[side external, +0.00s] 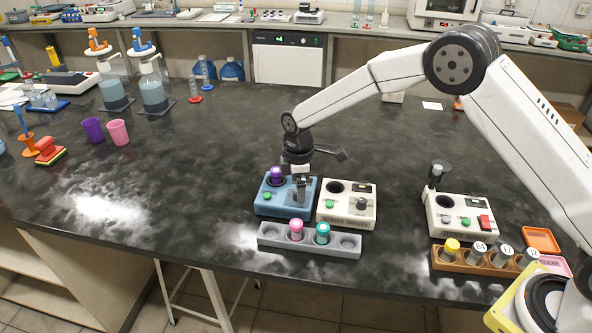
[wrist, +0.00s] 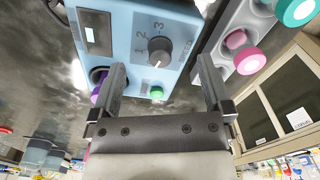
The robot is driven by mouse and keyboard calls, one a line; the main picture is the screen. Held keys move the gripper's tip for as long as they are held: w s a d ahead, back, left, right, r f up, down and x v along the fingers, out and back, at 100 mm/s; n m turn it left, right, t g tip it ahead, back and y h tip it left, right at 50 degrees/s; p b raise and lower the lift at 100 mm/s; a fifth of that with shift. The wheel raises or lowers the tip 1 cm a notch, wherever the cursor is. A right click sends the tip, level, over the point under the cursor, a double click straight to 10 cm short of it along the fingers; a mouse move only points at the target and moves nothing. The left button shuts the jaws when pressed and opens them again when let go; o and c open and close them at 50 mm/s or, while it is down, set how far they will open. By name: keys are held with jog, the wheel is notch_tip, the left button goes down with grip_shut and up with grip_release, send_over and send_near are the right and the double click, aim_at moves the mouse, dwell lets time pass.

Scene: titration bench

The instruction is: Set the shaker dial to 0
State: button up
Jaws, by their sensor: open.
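The blue unit (side external: 268,208) with a numbered dial stands near the front of the bench, and it fills the top of the wrist view (wrist: 120,25). Its dark round dial (wrist: 160,51) has the digits 1, 2 and 3 printed around it. A pale pointer mark shows near the dial's lower edge in the wrist view; its exact setting is unclear. A purple-capped vial (side external: 276,174) sits in the unit's well.
A white unit (side external: 335,213) with a dark knob stands close on the right. A grey rack (side external: 270,236) with pink-capped (side external: 296,228) and teal-capped (side external: 322,233) vials lies in front. Another white unit (side external: 445,222) and an orange rack (side external: 442,263) are farther right.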

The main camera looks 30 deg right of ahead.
jog(key=shift+r, duration=2.6)
jog(key=shift+d+r, duration=0.1)
jog(key=shift+s+d, duration=0.15)
jog(key=shift+s, duration=0.1)
jog(key=s+d+m+t, duration=0.1)
jog(key=s+d+m, duration=0.2)
jog(key=s, duration=0.5)
jog(key=s+d+r+m, duration=0.1)
jog(key=s+d+m, duration=0.3)
jog(key=s, duration=0.4)
jog(key=s+d+r+m+t, duration=0.1)
jog(key=s+d+m, duration=0.2)
jog(key=s+m, duration=0.3)
jog(key=s, duration=0.2)
jog(key=shift+s+d+r+t, duration=0.2)
jog(key=shift+s+d+t, duration=0.1)
jog(key=shift+s, duration=0.1)
